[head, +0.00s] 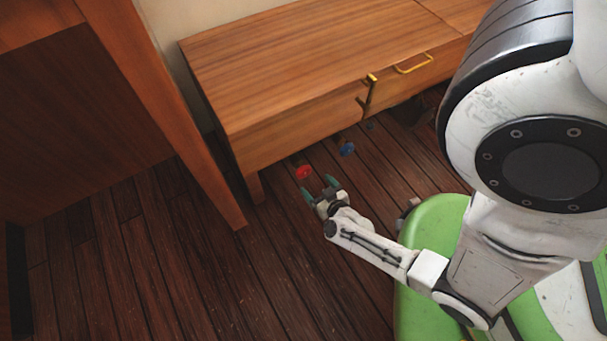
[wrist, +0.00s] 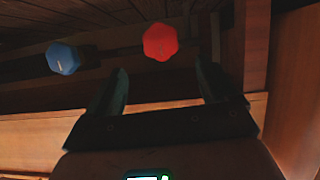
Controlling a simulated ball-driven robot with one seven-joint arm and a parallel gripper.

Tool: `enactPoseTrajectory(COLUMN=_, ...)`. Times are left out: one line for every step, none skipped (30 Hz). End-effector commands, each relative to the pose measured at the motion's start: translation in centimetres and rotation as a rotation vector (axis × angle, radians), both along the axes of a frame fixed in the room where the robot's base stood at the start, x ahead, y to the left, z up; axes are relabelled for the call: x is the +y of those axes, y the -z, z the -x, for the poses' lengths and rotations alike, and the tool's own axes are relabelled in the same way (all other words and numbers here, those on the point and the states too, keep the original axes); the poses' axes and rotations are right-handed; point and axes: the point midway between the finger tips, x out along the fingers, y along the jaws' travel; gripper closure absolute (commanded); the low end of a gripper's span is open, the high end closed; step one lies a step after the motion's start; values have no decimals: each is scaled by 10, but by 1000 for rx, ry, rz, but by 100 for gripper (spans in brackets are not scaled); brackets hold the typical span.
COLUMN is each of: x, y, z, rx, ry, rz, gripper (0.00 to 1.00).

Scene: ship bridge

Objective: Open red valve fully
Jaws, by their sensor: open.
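The red valve (head: 303,172) is a small red knob under the front edge of the wooden bench, near its left leg. In the wrist view the red valve (wrist: 160,42) lies ahead of my gripper, between the lines of the two fingers. My gripper (head: 319,187) is open and empty, just short of the red valve in the head view. Its two dark green fingers (wrist: 160,88) show apart in the wrist view. No contact with the valve shows.
A blue valve (head: 347,149) sits right of the red one, and left of it in the wrist view (wrist: 62,58). The wooden bench (head: 300,65) overhangs both, with yellow handles (head: 413,64) on its front. A wooden post (head: 165,110) stands left. Plank floor (head: 170,270) is clear.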

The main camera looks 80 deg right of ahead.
Motion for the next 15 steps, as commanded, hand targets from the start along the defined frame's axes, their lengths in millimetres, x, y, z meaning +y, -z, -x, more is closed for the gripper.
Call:
enactPoseTrajectory(x=-5, y=4, z=-5, rx=-4, ry=0, rz=1, gripper=14)
enactPoseTrajectory(x=-8, y=6, z=-8, rx=-4, ry=-1, rz=1, gripper=14)
enactPoseTrajectory(x=-12, y=9, z=-12, rx=-4, ry=0, rz=1, gripper=14)
enactPoseTrajectory(x=-16, y=11, z=-15, rx=-5, ry=-1, rz=1, gripper=14)
enactPoseTrajectory(x=-20, y=13, z=-19, rx=-4, ry=-2, rz=0, gripper=14)
enactPoseTrajectory(x=-25, y=17, z=-22, rx=-5, ry=-1, rz=0, gripper=14)
enactPoseTrajectory(x=-30, y=19, z=-26, rx=-5, ry=-1, rz=0, gripper=14)
enactPoseTrajectory(x=-33, y=21, z=-30, rx=-4, ry=-2, rz=0, gripper=14)
enactPoseTrajectory(x=-39, y=24, z=-34, rx=-4, ry=-2, rz=0, gripper=14)
enactPoseTrajectory(x=-43, y=26, z=-37, rx=-4, ry=-2, rz=0, gripper=14)
enactPoseTrajectory(x=-46, y=28, z=-40, rx=-4, ry=-3, rz=-1, gripper=14)
enactPoseTrajectory(x=-51, y=30, z=-44, rx=-4, ry=-2, rz=0, gripper=14)
enactPoseTrajectory(x=-54, y=31, z=-47, rx=-5, ry=-2, rz=0, gripper=14)
enactPoseTrajectory(x=-57, y=33, z=-49, rx=-4, ry=-3, rz=-1, gripper=14)
enactPoseTrajectory(x=-60, y=34, z=-52, rx=-2, ry=-3, rz=-1, gripper=14)
